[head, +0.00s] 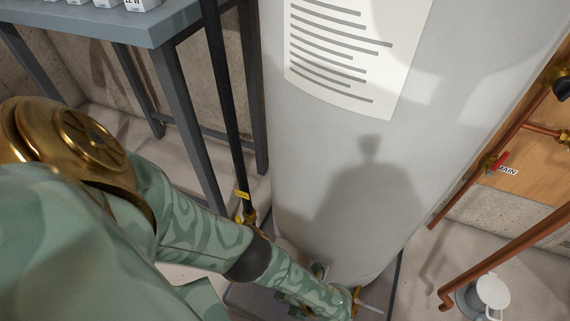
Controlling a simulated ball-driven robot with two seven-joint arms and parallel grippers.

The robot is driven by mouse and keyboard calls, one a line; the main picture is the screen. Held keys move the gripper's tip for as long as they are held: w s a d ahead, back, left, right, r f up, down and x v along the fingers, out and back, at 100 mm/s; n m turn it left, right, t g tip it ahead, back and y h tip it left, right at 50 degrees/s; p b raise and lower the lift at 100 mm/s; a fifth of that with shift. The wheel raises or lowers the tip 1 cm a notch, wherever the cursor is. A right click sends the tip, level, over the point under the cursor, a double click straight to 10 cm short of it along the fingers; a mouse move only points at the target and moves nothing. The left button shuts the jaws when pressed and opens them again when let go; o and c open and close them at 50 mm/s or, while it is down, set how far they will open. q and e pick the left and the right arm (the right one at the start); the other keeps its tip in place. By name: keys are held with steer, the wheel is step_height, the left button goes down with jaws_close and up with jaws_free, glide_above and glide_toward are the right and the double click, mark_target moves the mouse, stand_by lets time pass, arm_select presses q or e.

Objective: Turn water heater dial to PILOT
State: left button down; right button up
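The water heater (310,170) is a tall pale grey tank in the middle of the head view, with a printed label sheet (335,60) on its front. My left arm comes in from the left and reaches down to the foot of the tank. My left gripper (362,302) is at the tank's lower front, small and partly cut off by the bottom edge. I cannot tell whether it is open or shut. No dial or PILOT mark can be made out; the arm covers much of the tank's base. My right gripper is not in view.
A grey-blue table (150,28) with white boxes stands at the left. A black pipe (222,90) with a yellow tag (241,195) and brass fitting runs down beside the tank. Copper pipes (505,255), a red-handled valve (497,160) and a white-lidded container (492,292) are at the right.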

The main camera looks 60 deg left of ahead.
arm_select(q)
steer(key=shift+s, duration=0.15)
steer(key=c, duration=1.5)
jaws_free()
